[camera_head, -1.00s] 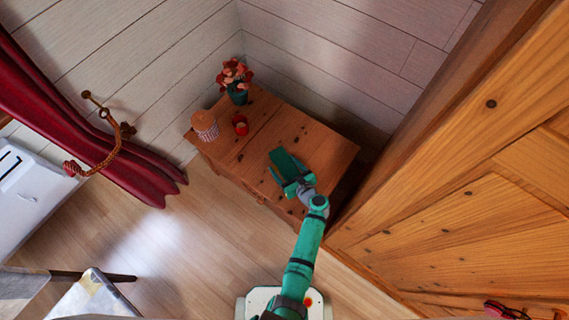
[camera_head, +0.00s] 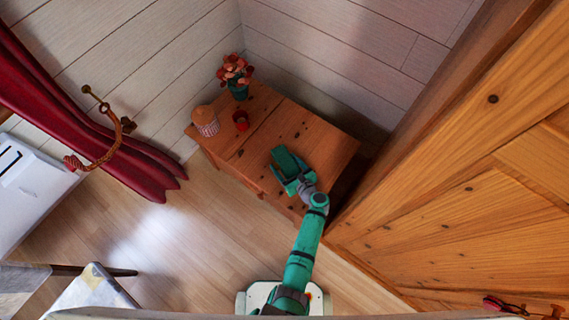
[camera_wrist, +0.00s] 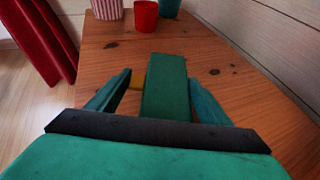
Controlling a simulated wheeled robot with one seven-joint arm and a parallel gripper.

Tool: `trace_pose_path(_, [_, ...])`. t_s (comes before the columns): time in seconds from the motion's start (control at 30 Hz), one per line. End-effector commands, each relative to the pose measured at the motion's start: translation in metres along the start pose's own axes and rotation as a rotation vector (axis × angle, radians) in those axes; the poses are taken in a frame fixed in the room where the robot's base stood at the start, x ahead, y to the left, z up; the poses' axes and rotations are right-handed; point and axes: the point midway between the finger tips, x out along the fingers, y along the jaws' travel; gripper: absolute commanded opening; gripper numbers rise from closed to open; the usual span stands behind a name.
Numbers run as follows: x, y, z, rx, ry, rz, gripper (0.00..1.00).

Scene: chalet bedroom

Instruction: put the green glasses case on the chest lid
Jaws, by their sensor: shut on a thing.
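The green glasses case (camera_head: 287,160) is a long dark-green block at my gripper (camera_head: 296,180), over the right part of the wooden chest lid (camera_head: 262,150). In the wrist view the case (camera_wrist: 165,85) lies lengthwise between the two fingers of my gripper (camera_wrist: 160,84), pointing away from me. The gripper is shut on it. The bare lid (camera_wrist: 110,62) shows around and beyond it. Whether the case touches the lid cannot be told. Its near end is hidden by the gripper body.
A striped pot (camera_head: 206,122), a red cup (camera_head: 241,120) and a potted flower (camera_head: 237,77) stand on the left and back of the lid. A wooden panel (camera_head: 470,200) rises at the right. A red curtain (camera_head: 75,110) hangs at the left.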

Motion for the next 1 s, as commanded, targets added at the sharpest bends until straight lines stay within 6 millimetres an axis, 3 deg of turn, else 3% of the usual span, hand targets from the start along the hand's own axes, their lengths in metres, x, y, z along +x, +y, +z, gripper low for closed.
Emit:
trace_pose_path(0.5, [0.0053,0.0024,-0.0069,-0.003,-0.001,0.006,0.38])
trace_pose_path(0.53, [0.0052,0.0023,-0.0066,-0.003,-0.001,0.005,0.80])
trace_pose_path(0.6, [0.0051,0.0023,-0.0066,-0.003,-0.001,0.005,0.94])
trace_pose_path(1.0, [-0.0023,0.0016,-0.0074,-0.001,-0.001,0.002,0.94])
